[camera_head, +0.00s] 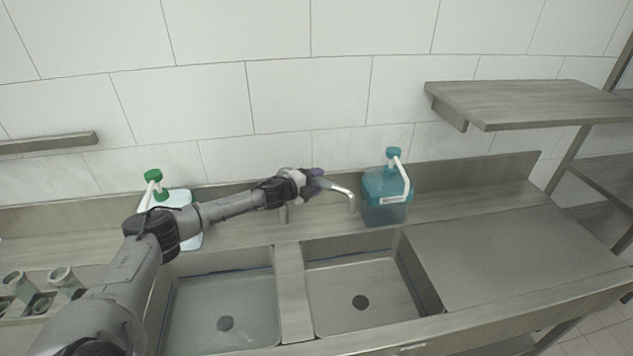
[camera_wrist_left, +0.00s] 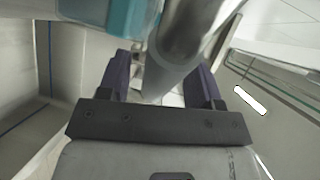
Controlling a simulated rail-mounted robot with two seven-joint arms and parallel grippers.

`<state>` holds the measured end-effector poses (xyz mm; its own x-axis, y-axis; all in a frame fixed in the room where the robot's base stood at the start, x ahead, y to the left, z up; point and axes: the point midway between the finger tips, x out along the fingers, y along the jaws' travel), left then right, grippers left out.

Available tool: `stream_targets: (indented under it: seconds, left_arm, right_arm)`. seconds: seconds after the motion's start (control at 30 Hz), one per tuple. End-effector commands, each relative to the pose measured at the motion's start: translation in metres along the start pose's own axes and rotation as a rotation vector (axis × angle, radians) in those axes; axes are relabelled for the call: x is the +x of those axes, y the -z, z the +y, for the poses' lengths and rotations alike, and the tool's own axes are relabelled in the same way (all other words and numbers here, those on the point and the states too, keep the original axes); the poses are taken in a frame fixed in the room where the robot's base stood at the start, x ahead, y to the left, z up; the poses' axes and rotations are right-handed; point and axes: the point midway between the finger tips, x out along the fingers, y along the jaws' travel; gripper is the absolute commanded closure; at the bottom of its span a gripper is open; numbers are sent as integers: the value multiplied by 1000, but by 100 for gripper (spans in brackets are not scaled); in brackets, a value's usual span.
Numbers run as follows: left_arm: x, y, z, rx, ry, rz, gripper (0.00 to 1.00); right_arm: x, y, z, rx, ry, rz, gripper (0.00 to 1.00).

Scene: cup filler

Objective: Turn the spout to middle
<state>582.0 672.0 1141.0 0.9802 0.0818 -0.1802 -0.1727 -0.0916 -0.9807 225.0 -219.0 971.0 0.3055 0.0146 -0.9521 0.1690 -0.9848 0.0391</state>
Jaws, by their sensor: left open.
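The metal spout (camera_head: 340,189) of the faucet shows behind the two sinks, and its bent end points down above the back edge of the right basin. My left gripper (camera_head: 316,182) is at the spout's left part and hides some of it. In the left wrist view the spout (camera_wrist_left: 185,40) appears as a thick metal tube running between the two purple fingers of my left gripper (camera_wrist_left: 160,80). The fingers are open, one on each side of the tube. Whether either finger touches it, I cannot tell. My right gripper is in neither view.
A teal pump bottle (camera_head: 385,205) stands close to the right of the spout. A green-topped bottle (camera_head: 153,177) is partly hidden behind my left arm. The left basin (camera_head: 225,300) and right basin (camera_head: 365,280) are empty. The right counter (camera_head: 500,245) is clear below a shelf (camera_head: 530,100).

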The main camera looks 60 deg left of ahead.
Motion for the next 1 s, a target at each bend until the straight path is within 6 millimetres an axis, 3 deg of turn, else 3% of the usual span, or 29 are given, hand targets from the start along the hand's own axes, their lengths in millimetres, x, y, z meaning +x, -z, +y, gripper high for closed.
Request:
stream_targets:
  seconds: [0.47, 1.0]
  left_arm:
    - [3, 0, 0, 1, 0, 1, 42]
    - [3, 0, 0, 1, -1, 1, 94]
  right_arm:
    - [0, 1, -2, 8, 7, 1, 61]
    - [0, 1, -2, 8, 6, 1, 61]
